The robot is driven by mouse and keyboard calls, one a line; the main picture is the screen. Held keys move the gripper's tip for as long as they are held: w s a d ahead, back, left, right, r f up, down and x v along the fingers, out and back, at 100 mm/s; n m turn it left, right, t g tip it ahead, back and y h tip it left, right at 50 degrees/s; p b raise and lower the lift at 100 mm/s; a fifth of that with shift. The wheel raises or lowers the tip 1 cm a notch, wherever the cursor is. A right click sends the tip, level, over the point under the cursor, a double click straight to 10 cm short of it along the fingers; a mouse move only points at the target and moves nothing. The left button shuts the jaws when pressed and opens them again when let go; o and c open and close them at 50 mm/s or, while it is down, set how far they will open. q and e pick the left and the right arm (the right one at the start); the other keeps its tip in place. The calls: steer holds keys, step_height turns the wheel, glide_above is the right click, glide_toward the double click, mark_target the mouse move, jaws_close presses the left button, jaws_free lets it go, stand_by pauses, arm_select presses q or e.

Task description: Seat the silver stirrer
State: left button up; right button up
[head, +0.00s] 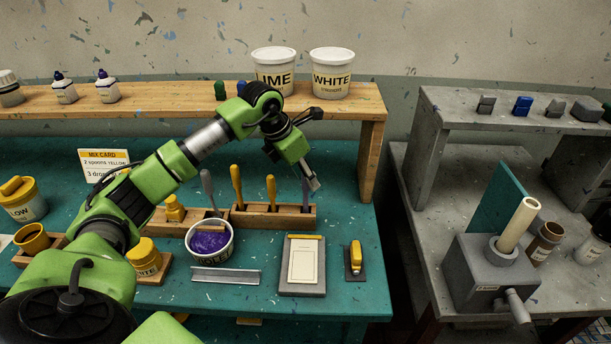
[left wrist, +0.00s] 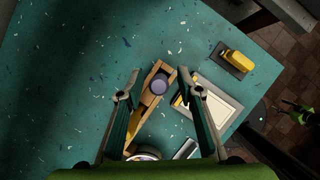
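A grey-handled stirrer (head: 207,187) stands at the purple paint tub (head: 209,240); its lower end is hidden. A wooden rack (head: 285,221) behind the tub holds two yellow-handled tools (head: 236,186) and a grey-purple handle (head: 305,196) at its right end. I cannot tell for certain which grey handle is the silver stirrer. My left gripper (head: 314,184) points down just above the rack's right end. In the left wrist view its fingers (left wrist: 158,74) are spread wide, with a grey-purple round top (left wrist: 159,85) visible below between them, apparently untouched.
A framed white card (head: 303,263), a yellow-handled block (head: 355,258) and a metal strip (head: 225,276) lie in front of the rack. Yellow pots (head: 145,256) stand to the left. A wooden shelf (head: 190,99) with white tubs (head: 331,73) runs behind. A grey bench (head: 412,210) is right, across a gap.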

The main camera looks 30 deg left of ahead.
arm_select(q)
steer(key=v, duration=1.2)
steer(key=shift+f, duration=0.15)
